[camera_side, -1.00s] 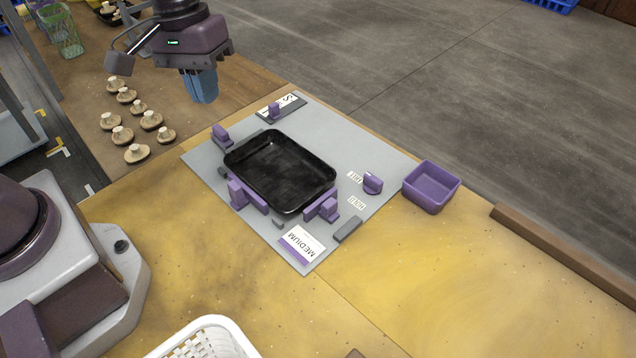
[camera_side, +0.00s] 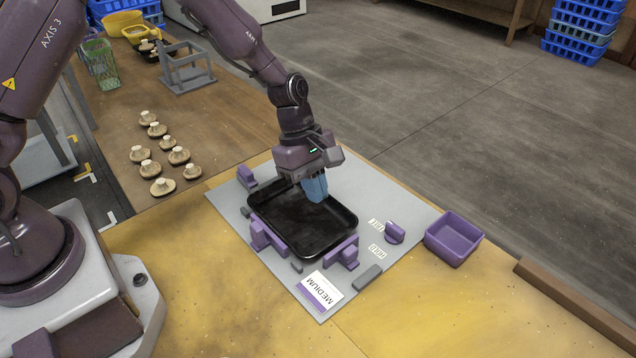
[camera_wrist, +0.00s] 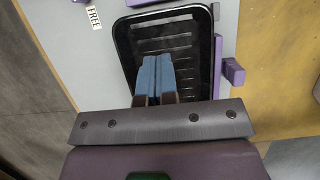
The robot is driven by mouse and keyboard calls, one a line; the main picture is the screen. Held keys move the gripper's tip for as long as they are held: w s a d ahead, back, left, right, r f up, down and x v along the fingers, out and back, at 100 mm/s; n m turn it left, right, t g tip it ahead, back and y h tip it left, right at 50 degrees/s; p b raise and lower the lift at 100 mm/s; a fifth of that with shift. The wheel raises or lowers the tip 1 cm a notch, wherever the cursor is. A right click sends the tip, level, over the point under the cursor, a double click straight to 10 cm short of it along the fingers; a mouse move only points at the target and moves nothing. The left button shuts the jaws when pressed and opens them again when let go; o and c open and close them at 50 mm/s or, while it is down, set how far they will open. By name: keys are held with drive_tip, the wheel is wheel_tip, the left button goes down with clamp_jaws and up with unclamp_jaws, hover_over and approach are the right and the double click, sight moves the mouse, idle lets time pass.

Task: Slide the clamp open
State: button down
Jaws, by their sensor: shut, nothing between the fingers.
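My gripper (camera_side: 317,192) has blue fingers. They are shut with nothing between them, pointing down over the far right part of the black tray (camera_side: 276,243). In the wrist view the fingers (camera_wrist: 155,66) are side by side over the tray (camera_wrist: 124,45). Purple clamp pieces stand around the tray: one at the back left (camera_side: 246,177), one at the front left (camera_side: 267,238) and one at the front right (camera_side: 343,252). A purple knob (camera_side: 395,232) stands right of the tray by the FREE label (camera_side: 376,224) and HOLD label (camera_side: 377,251). My gripper hides the far side of the fixture.
The grey plate (camera_side: 345,284) carries a MEDIUM card (camera_side: 320,290) at its front. A purple bin (camera_side: 454,238) stands to the right. Several mushrooms (camera_side: 163,187) lie on the brown table at the left. The yellow table in front is clear.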

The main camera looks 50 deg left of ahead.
sight(351, 249)
drive_tip(key=x, duration=0.6)
drive_tip(key=d, duration=0.3)
drive_tip(key=shift+d+f, duration=0.15)
drive_tip(key=shift+d, duration=0.45)
drive_tip(key=shift+d, duration=1.1)
